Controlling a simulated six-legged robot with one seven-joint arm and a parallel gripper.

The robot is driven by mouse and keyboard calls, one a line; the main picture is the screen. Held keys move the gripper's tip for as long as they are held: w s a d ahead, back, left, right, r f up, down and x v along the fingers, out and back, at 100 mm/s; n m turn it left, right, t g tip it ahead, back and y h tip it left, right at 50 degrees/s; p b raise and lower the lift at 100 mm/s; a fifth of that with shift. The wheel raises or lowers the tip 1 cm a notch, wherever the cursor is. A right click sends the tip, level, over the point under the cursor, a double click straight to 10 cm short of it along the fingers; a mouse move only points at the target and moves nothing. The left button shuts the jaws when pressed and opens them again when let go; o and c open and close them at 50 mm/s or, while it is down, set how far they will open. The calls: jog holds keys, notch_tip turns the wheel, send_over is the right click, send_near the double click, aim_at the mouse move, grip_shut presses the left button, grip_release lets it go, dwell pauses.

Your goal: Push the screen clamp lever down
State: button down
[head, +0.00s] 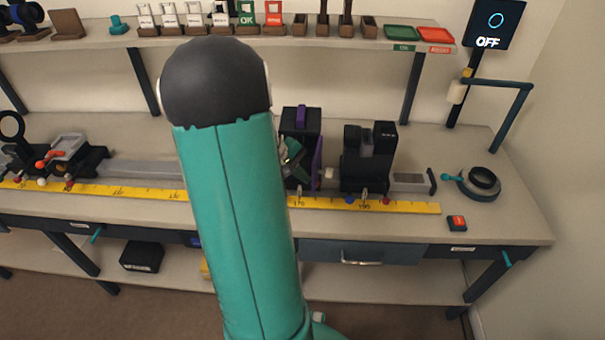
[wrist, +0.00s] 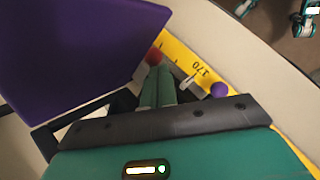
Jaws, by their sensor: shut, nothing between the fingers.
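The dark unit with a purple panel (head: 317,150), likely the screen, stands on the bench behind the yellow ruler. A large purple face (wrist: 70,50) fills the upper left of the wrist view. My gripper (head: 292,165) is beside this unit, partly hidden by my arm. Its green fingers (wrist: 157,88) are together and empty, with their tips near a red knob (wrist: 153,55); contact is unclear. A purple knob (wrist: 219,89) and a small pale lever (wrist: 187,80) show near the 170 mark. I cannot tell for certain which part is the screen clamp lever.
The yellow ruler (head: 420,208) runs along the bench front. Right of the purple unit stands a black block (head: 367,170), with blue (head: 350,200) and red (head: 386,201) knobs before it. A dark ring (head: 483,181) and a red button (head: 457,222) lie farther right. A shelf runs behind.

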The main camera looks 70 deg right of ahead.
jog(key=shift+a+f+h, duration=0.2)
jog(key=shift+a+h, duration=0.05)
jog(key=shift+h, duration=0.05)
jog(key=f, duration=0.1)
jog(key=a, duration=0.1)
jog(key=f+h, duration=0.1)
jog(key=shift+s+a+f+m, duration=0.25)
jog(key=shift+a+f+m, duration=0.05)
jog(key=shift+a+m, duration=0.1)
jog(key=shift+r, duration=0.2)
jog(key=shift+r, duration=0.65)
jog(key=shift+r, duration=0.1)
